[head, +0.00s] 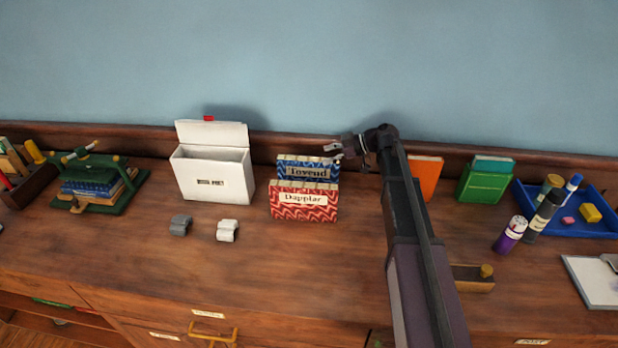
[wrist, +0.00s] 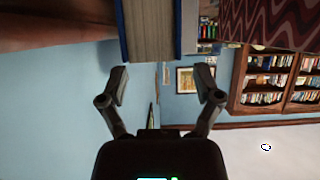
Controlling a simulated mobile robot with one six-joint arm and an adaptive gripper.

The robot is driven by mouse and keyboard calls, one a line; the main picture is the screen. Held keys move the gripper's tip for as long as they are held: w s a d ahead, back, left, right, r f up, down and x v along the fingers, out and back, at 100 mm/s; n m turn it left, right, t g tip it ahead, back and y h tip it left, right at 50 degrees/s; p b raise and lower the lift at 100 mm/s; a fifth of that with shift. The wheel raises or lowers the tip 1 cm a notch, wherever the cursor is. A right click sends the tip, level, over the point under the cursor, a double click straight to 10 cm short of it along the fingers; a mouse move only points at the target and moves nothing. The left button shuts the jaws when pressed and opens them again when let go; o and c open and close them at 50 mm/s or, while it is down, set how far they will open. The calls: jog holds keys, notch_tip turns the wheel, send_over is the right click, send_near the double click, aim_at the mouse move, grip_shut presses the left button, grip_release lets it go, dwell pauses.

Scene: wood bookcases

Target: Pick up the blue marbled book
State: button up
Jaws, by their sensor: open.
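The blue marbled book (head: 307,171), with a pale "Tovend" label, stands upright behind a red marbled book (head: 303,202) labelled "Dapplar" in the head view. The red one hides its lower part. My gripper (head: 334,151) is at the blue book's upper right corner, apart from it as far as I can tell. In the wrist view the open fingers of my gripper (wrist: 161,86) are empty. The page edges of the blue book (wrist: 155,30) lie beyond the fingertips, at the top of the picture. The red book (wrist: 270,20) shows at the top right.
A white box (head: 213,178) stands to the left, with a grey clip (head: 181,225) and a white clip (head: 227,231) in front. A green book press (head: 100,190) is farther left. An orange book (head: 425,175) stands right of my arm. The front middle of the desktop is clear.

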aim_at(312, 159)
jog(key=shift+a+f, duration=0.1)
jog(key=b+x, duration=0.2)
jog(key=x, duration=0.2)
jog(key=shift+w, duration=0.1)
jog(key=shift+a+f, duration=0.15)
jog(key=shift+a, duration=0.35)
grip_shut()
dwell(0.3)
